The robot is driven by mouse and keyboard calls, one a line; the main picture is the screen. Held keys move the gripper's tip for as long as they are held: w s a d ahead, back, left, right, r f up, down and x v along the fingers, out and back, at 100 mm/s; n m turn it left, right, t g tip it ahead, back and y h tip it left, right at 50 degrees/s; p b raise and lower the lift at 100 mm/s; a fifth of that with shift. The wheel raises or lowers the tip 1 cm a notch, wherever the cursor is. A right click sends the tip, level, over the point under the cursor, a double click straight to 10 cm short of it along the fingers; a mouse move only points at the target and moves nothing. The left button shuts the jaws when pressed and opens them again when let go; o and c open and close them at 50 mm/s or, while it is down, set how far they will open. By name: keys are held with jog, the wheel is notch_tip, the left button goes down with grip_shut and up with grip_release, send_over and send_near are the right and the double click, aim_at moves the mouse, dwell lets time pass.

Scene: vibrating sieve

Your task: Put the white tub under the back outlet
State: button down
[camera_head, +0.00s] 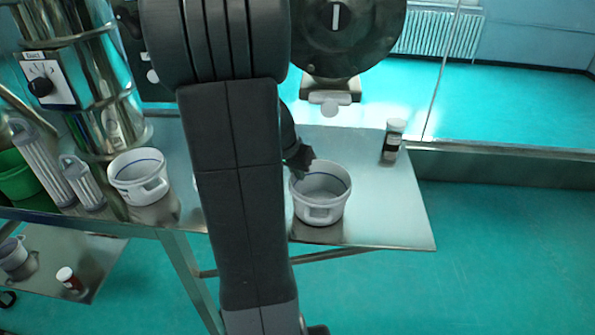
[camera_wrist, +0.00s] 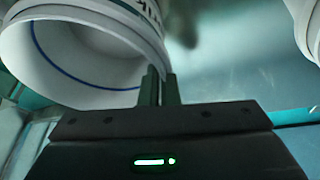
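A white tub (camera_head: 320,213) with a side handle is at the right part of the steel table in the head view, upright, on or just above the top. My gripper (camera_head: 301,160) is at its back left rim. In the wrist view, my fingers (camera_wrist: 161,88) are close together with the wall of the white tub (camera_wrist: 90,45) between them, one finger inside and one outside. A steel sieve (camera_head: 105,110) stands at the left. Another white tub (camera_head: 140,178) stands at its foot. I cannot make out the back outlet.
My arm hides the middle of the steel table (camera_head: 390,215), where a sliver of another pale thing shows. A dark jar with a white lid (camera_head: 392,142) stands at the back right. Clear cylinders (camera_head: 45,165) and a green bucket (camera_head: 18,180) are far left. A lower shelf (camera_head: 75,250) holds small items.

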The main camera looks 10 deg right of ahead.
jog(key=shift+f, duration=0.15)
jog(key=c, duration=2.1)
grip_release()
jog(key=o, duration=0.4)
